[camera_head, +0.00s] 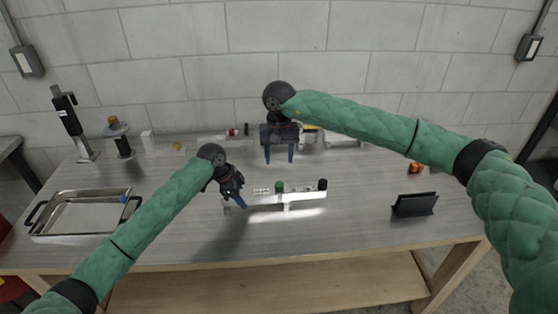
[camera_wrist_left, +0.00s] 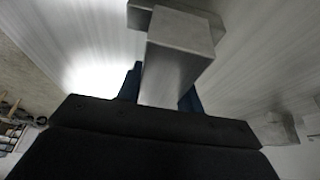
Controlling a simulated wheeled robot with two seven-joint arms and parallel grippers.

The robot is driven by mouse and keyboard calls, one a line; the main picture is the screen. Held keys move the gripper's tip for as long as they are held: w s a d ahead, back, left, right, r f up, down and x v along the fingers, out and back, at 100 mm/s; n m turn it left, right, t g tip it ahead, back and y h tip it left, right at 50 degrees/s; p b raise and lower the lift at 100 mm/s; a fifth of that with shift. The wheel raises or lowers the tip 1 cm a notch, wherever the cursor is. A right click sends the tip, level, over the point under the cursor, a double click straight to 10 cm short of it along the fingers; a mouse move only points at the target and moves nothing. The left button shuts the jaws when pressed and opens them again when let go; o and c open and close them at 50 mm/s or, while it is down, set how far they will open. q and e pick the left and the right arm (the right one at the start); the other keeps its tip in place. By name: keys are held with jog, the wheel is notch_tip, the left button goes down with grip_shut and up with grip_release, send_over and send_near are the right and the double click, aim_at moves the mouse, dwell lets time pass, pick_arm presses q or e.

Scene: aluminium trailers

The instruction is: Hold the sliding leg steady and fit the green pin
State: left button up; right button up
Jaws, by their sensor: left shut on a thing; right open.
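The sliding leg (camera_head: 300,197) is a silver metal bar lying across the middle of the table. My left gripper (camera_head: 240,201) is shut on its left end. In the left wrist view the blue fingers (camera_wrist_left: 162,92) close on both sides of the square metal bar (camera_wrist_left: 178,62). The green pin (camera_head: 279,187) shows as a small green piece upright at the bar; whether it sits in a hole is too small to tell. My right gripper (camera_head: 280,155) is open and empty, fingers pointing down, above and behind the green pin.
A black knob (camera_head: 323,184) stands at the bar's right end. A metal tray (camera_head: 80,232) lies at the left, and a dark stand (camera_head: 414,205) at the right. Several small parts lie along the back. The table front is clear between tray and stand.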

pick_arm(q)
jog(key=o, duration=1.3)
